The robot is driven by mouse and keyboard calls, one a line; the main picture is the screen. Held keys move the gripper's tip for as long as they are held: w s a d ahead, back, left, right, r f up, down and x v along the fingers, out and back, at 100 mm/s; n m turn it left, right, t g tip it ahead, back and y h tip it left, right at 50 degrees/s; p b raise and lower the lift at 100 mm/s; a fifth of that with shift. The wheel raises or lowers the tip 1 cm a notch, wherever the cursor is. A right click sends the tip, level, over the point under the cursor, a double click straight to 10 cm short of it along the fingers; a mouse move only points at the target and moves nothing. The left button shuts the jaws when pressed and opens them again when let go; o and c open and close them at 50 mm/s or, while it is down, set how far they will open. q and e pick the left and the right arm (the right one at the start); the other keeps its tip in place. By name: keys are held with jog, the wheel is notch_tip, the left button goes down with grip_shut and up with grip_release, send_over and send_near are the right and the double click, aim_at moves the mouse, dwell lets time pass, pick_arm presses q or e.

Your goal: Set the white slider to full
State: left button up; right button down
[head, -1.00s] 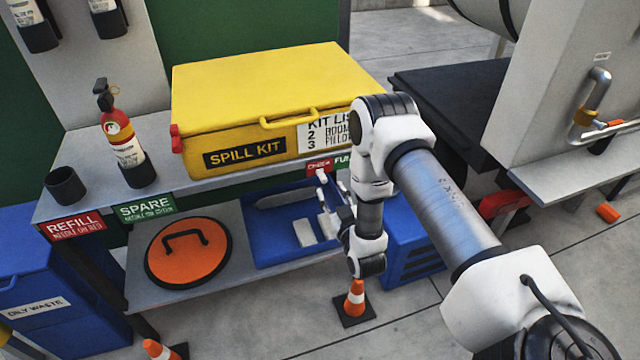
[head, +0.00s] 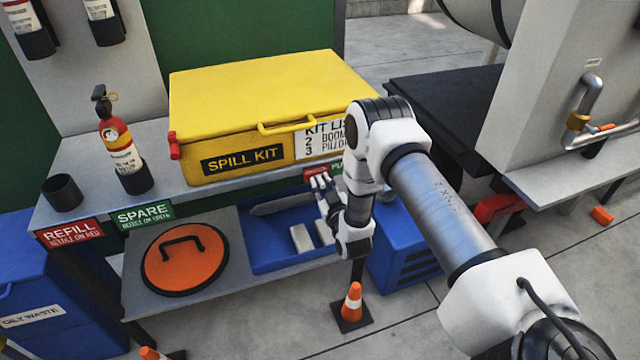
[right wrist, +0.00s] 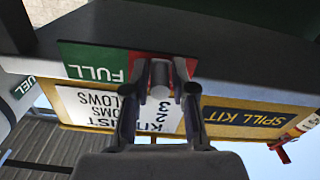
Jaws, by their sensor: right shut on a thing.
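The white slider's knob (right wrist: 160,74) shows in the right wrist view as a pale, rounded piece between my fingertips. It stands in front of the red half of a sign, beside the green half marked FULL (right wrist: 95,72); that view is upside down. My right gripper (head: 321,183) is shut on the knob at the shelf's front edge, below the yellow spill kit. In the head view the fingers mostly cover the knob, and the sign (head: 317,172) is partly covered by my arm. My left gripper is not in view.
The yellow spill kit (head: 265,100) stands on the shelf just above. Below the gripper are a blue tray (head: 262,250) with pale items and an orange round lid (head: 185,258). A blue crate (head: 405,262) and a traffic cone (head: 352,302) stand below right.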

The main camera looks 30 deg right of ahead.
jog(key=s+d+p, duration=0.1)
jog(key=d, duration=0.6)
jog(key=shift+s+d, duration=0.2)
jog(key=shift+s, duration=0.15)
jog(key=c, duration=1.1)
grip_release()
jog(key=shift+d, duration=0.2)
jog(key=shift+s, duration=0.15)
jog(key=v, duration=1.2)
